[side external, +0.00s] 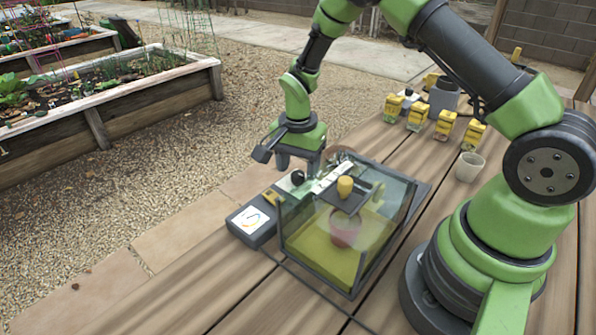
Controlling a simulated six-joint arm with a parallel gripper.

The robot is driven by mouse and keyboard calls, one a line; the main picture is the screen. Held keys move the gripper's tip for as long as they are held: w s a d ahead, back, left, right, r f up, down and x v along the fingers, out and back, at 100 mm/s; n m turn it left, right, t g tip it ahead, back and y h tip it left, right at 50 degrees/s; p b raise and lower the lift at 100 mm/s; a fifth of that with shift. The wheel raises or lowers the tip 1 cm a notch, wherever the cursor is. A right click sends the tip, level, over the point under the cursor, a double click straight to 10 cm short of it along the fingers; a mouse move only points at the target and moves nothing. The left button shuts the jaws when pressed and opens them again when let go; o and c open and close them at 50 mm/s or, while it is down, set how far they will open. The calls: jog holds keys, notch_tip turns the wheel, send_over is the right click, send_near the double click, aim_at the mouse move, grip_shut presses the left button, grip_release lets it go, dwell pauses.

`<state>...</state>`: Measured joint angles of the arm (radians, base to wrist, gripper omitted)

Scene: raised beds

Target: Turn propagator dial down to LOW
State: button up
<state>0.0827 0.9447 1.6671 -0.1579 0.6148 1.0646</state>
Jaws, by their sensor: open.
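The propagator is a clear-walled box (292,232) with a yellow-green floor, standing on the wooden table. A grey control unit (262,238) sits along its left side. Its top carries a white panel (247,222) with a coloured arc; I cannot read any marking or setting. A small dark round knob (297,177) shows near the far end of the unit; I cannot tell for sure that it is the dial. My gripper (298,168) points down just above this far end, open, with its fingertips partly hard to make out. I cannot tell whether they touch anything.
A yellow knob (345,187) on a dark plate stands at the top of the propagator, with a reddish pot (345,228) inside. A white cup (469,167) and several yellow-topped packets (417,117) stand to the right. The near-left table is clear.

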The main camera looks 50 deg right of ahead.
aim_at(298, 173)
jog(key=shift+f, duration=0.95)
jog(key=c, duration=0.9)
jog(key=n, duration=0.4)
jog(key=shift+n, duration=0.4)
jog(key=o, duration=0.9)
notch_tip(298, 173, up, 10)
